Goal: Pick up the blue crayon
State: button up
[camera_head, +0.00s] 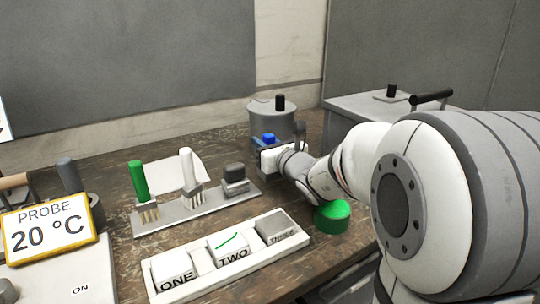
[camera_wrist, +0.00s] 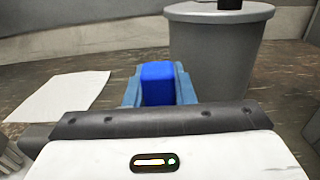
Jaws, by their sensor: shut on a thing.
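The blue crayon (camera_head: 268,138) shows as a small bright blue block at the top of my gripper (camera_head: 270,146) in the head view. In the wrist view the blue crayon (camera_wrist: 158,83) sits between the two blue-grey fingers of my gripper (camera_wrist: 157,92), which are shut on it. Only its upper end shows; its lower part is hidden by the gripper body. I cannot tell whether it touches the table.
A grey lidded pot (camera_head: 272,118) stands just behind my gripper; the pot (camera_wrist: 219,55) is close on the right in the wrist view. A white sheet (camera_wrist: 58,95) lies left. A brush rack (camera_head: 196,208), a labelled tray (camera_head: 222,262) and a green round piece (camera_head: 332,216) are nearby.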

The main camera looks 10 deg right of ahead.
grip_shut()
jog(key=shift+r, duration=0.1)
notch_tip(320, 180, up, 10)
jog(key=p, duration=0.2)
jog(key=shift+p, duration=0.4)
